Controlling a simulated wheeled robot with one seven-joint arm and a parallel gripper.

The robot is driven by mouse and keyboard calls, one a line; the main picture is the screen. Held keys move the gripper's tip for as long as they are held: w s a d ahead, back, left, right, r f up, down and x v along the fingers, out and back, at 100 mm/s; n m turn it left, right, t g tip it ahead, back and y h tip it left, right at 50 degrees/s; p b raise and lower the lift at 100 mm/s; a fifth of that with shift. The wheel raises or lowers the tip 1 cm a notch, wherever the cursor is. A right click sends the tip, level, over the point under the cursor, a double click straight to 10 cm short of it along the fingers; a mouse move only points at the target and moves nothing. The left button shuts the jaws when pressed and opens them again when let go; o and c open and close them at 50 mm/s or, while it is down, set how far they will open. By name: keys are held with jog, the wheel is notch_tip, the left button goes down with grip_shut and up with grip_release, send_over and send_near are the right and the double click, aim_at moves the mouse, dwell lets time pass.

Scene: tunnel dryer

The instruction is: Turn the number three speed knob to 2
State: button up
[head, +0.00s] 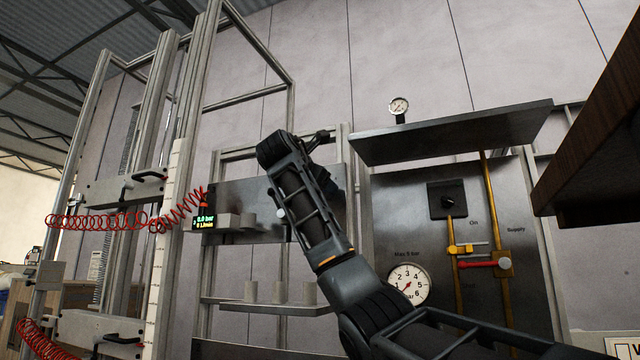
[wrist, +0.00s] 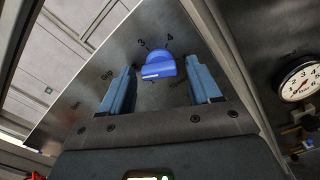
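The speed knob (wrist: 160,62) is blue, with a white bar on its lower left side in the wrist view. It sits on a grey metal panel (wrist: 85,100), with the marks 3 and 4 printed above it. Other print beside it is partly hidden by the fingers. I cannot tell whether this is number three. My gripper (wrist: 159,68) has its two blue fingers apart, one on each side of the knob, with visible gaps. In the head view my arm covers part of the panel (head: 240,195), and I cannot make out the gripper fingers or the knob there.
A pressure gauge (head: 408,284) and pipes with a red-handled valve (head: 480,264) are right of my arm. A metal shelf (head: 450,132) juts out above them. A brown slab (head: 600,130) overhangs at far right. Red coiled hoses (head: 100,222) hang at left.

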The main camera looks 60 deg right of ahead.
jog(key=shift+s+a+b, duration=0.2)
jog(key=shift+a+b, duration=0.5)
jog(key=shift+a, duration=1.25)
jog(key=shift+s+a+b, duration=0.15)
jog(key=shift+a+b, duration=0.55)
jog(key=shift+a, duration=1.2)
